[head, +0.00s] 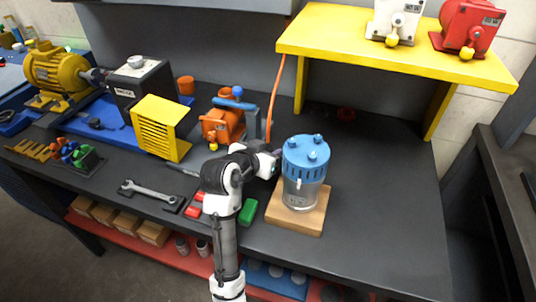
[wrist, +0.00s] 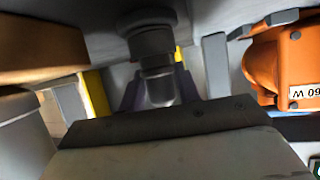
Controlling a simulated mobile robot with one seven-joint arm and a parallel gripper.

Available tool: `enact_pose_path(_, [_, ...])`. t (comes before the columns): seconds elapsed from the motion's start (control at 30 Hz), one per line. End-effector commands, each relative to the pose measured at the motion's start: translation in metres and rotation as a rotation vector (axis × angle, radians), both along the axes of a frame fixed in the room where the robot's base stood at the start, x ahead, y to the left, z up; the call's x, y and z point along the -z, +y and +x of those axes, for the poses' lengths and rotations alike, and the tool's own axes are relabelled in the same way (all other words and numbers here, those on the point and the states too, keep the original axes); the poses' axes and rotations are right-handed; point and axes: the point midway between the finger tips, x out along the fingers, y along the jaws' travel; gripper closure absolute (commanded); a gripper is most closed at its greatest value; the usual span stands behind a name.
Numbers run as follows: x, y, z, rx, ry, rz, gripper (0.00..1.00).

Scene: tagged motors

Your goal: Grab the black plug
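The black plug (wrist: 155,48) appears in the wrist view as a dark grey, stepped round piece with a wide end and a narrower lighter tip. My gripper (wrist: 158,92) points at it, with its fingers apart on either side of the tip. I see no clear contact between fingers and plug. In the head view my gripper (head: 274,160) is just left of the blue-topped clear pump, and the plug is hidden there behind my arm and the pump.
The blue-topped pump (head: 304,165) stands on a wooden board (head: 310,220) close right of my gripper. An orange motor (head: 222,122) is behind left; it also shows in the wrist view (wrist: 285,70). A green block (head: 248,213) lies near my arm. The bench right of the pump is clear.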

Motion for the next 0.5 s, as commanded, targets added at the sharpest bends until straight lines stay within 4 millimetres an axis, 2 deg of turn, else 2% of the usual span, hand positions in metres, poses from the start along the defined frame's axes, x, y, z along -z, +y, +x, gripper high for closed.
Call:
enact_pose_path(0.07, [0.0, 0.0, 0.0, 0.0, 0.0, 0.0, 0.92])
enact_pose_path(0.33, [-0.002, 0.0, 0.0, 0.0, -0.001, 0.0, 0.92])
enact_pose_path(0.5, [-0.012, 0.0, 0.0, 0.0, -0.002, 0.001, 0.92])
